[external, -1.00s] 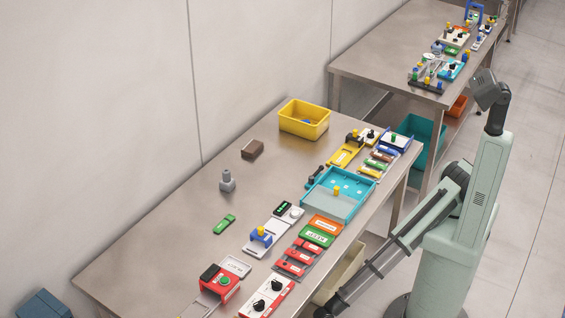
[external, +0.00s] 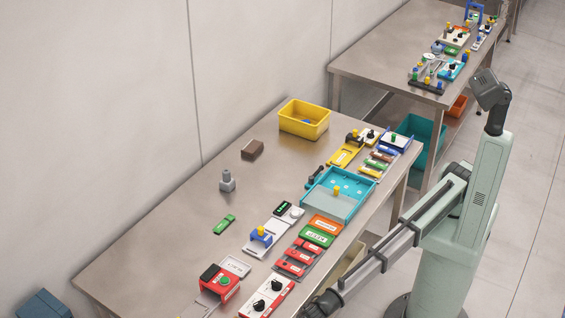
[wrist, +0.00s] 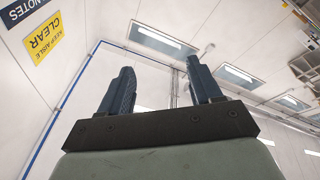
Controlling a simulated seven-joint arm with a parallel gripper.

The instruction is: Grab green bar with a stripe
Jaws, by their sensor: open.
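A small green bar (external: 224,225) with a pale mark on top lies flat on the near table, left of the centre row of items. Another thin green bar (external: 375,163) lies among coloured bars in a rack at the table's right side; I cannot make out a stripe on it. My gripper (wrist: 160,66) is open and empty in the wrist view, its two dark fingers apart and facing the ceiling and wall. In the external view my arm's end is at the bottom edge, beside the table's front, partly cut off and away from both green bars.
A grey block (external: 227,181) and a brown block (external: 252,149) stand behind the first green bar. A yellow bin (external: 304,131), a teal tray (external: 330,207), red bars (external: 294,262) and a red button box (external: 222,288) are on the table. The table's left part is bare.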

